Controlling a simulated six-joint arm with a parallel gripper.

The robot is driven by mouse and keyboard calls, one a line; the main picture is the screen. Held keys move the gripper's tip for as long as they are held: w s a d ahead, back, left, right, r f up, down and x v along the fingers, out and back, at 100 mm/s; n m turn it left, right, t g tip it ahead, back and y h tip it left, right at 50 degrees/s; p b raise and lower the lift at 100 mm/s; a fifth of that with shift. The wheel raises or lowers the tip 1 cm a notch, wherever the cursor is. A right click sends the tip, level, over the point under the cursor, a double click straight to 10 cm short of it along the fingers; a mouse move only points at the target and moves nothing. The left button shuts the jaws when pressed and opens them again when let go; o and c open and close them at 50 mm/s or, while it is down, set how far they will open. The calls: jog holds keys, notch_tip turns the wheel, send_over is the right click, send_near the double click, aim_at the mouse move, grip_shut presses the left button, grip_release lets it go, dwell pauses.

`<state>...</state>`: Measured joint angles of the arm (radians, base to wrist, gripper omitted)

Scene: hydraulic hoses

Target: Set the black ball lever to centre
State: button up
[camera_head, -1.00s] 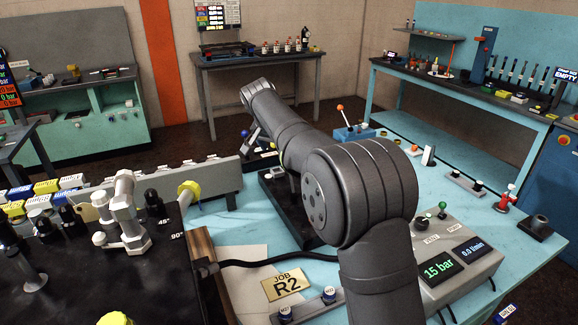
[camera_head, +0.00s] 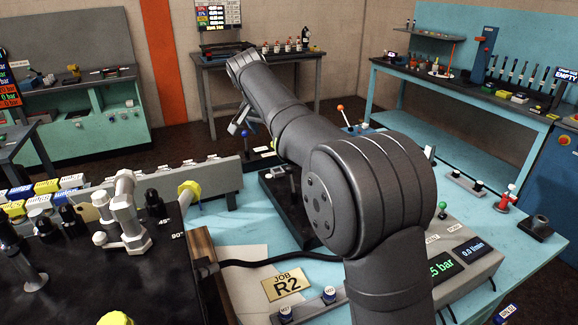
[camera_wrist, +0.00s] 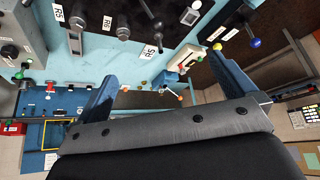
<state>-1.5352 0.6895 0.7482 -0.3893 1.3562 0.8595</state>
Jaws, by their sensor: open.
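My gripper (camera_wrist: 168,76) shows in the wrist view as two blue fingers spread wide apart with nothing between them. In the head view my gripper (camera_head: 238,122) hangs at the far end of my arm, small and partly hidden, near a blue ball (camera_head: 244,132). I cannot surely pick out the black ball lever. A dark round knob on a stem (camera_wrist: 122,31) lies beyond the fingers, near the R6 label, in the wrist view. It is too small to tell its position. My arm hides part of the bench in the head view.
In the head view, a console with displays (camera_head: 465,250) is at right and a dark block with fittings (camera_head: 90,270) at left.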

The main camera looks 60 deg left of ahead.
jog(key=shift+v, duration=1)
jog(key=c, duration=1.1)
jog(key=w+a+f+n, duration=0.1)
jog(key=w+a+f, duration=0.1)
jog(key=f, duration=0.5)
jog(key=w+a+f+n+g, duration=0.1)
jog(key=w+a+f, duration=0.1)
jog(key=f, duration=0.4)
jog(key=w+a+f+n, duration=0.1)
jog(key=w+a+f, duration=0.1)
jog(key=w+f, duration=0.2)
notch_tip(320, 180, down, 4)
jog(key=shift+w+a+r, duration=0.1)
jog(key=shift+a+r, duration=0.05)
jog(key=shift+r, duration=0.05)
jog(key=shift+c, duration=0.2)
grip_shut()
